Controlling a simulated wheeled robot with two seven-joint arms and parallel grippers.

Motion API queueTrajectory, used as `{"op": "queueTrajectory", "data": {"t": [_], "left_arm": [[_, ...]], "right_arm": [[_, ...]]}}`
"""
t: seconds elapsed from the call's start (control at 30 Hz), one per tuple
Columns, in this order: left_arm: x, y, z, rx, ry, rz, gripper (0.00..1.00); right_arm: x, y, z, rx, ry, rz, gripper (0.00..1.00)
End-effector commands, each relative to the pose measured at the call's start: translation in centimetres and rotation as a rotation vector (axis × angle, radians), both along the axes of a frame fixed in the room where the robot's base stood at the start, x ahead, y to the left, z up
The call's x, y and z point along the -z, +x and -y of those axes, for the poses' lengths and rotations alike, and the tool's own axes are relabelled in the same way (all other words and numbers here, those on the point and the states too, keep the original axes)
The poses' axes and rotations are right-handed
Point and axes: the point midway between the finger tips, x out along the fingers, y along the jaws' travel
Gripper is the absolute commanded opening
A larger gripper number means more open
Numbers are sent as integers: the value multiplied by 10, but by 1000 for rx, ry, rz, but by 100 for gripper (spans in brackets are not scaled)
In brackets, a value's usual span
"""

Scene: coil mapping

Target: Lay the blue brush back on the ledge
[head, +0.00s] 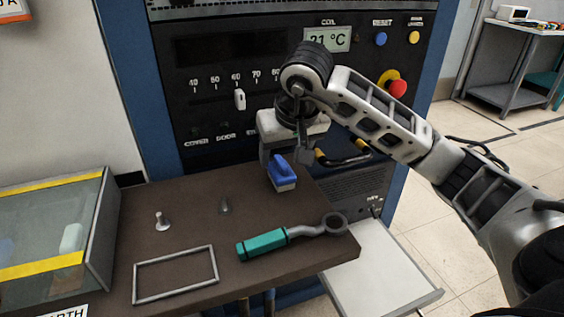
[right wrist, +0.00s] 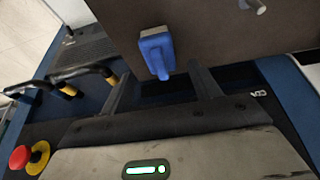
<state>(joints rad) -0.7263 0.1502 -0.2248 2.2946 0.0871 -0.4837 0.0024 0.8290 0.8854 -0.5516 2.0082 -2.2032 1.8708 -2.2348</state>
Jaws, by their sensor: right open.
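The blue brush (head: 282,174) has a blue handle and pale bristles. It rests at the back right of the brown ledge (head: 185,193). My right gripper (head: 286,154) is open just above and behind the brush. In the right wrist view the brush (right wrist: 156,50) shows ahead of the two spread fingers, roughly in line with the gap between them. I see no grip on it; whether a finger touches it cannot be told. My left gripper is not in view.
A teal-handled wrench (head: 264,243), a thin metal frame (head: 175,274) and two small metal pegs (head: 161,221) are on the ledge. A clear-sided box (head: 100,235) stands at the left. Behind is the control panel with a red button (head: 397,89). A pale tray (head: 375,275) sits lower right.

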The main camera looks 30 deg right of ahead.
Motion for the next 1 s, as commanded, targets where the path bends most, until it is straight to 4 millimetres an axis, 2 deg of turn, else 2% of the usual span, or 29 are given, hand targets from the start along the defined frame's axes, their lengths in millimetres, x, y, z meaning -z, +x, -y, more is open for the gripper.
{"op": "queueTrajectory", "data": {"t": [0.03,0.1,0.33,1.0], "left_arm": [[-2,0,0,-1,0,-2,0],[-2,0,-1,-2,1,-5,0],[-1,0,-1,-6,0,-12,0],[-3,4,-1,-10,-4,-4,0]], "right_arm": [[-14,-4,-1,0,-1,6,62],[-27,-9,-2,-1,-1,5,62],[-55,-21,-5,1,0,2,62],[-59,-24,-6,1,1,-1,62]]}}
